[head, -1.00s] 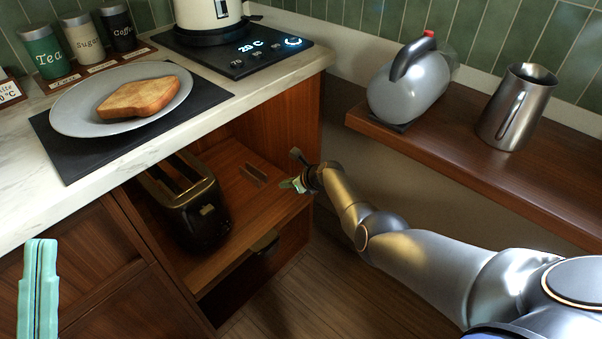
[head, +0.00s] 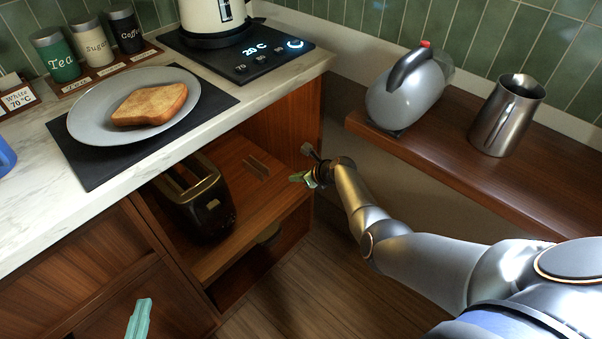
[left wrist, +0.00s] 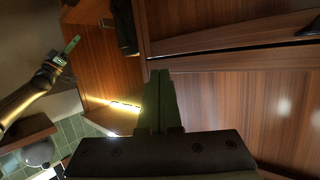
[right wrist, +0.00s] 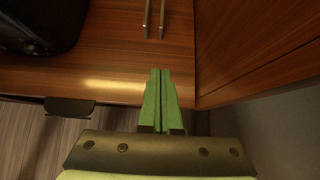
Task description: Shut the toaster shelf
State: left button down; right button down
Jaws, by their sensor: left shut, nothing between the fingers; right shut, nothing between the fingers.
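The toaster shelf (head: 235,251) is a brown wooden board in the opening under the counter. A black toaster (head: 208,205) stands on its left part. I cannot tell exactly how far the shelf stands out. My right gripper (head: 296,178) is shut and empty at the shelf's right end, near the front edge. In the right wrist view its fingers (right wrist: 160,75) are together over the shelf (right wrist: 125,88); contact is unclear. My left gripper (head: 145,303) is shut and empty, low in front of the cabinet doors, apart from the shelf.
A dark handle (right wrist: 70,106) shows at the shelf's front edge. The counter (head: 35,215) above holds a plate (head: 84,126) of toast and a kettle (head: 213,15). A side ledge (head: 440,148) with a jug (head: 508,115) is above my right arm. Floor (head: 300,290) in front is clear.

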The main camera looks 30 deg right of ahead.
pick_arm(q)
jog(key=s+f+n+g+p, duration=0.1)
jog(key=s+f+g, duration=0.3)
jog(key=f, duration=0.5)
jog(key=shift+s+d+g+y+p, duration=0.2)
jog(key=shift+s+g+y+p, duration=0.2)
jog(key=shift+s, duration=0.75)
jog(key=shift+f, duration=0.1)
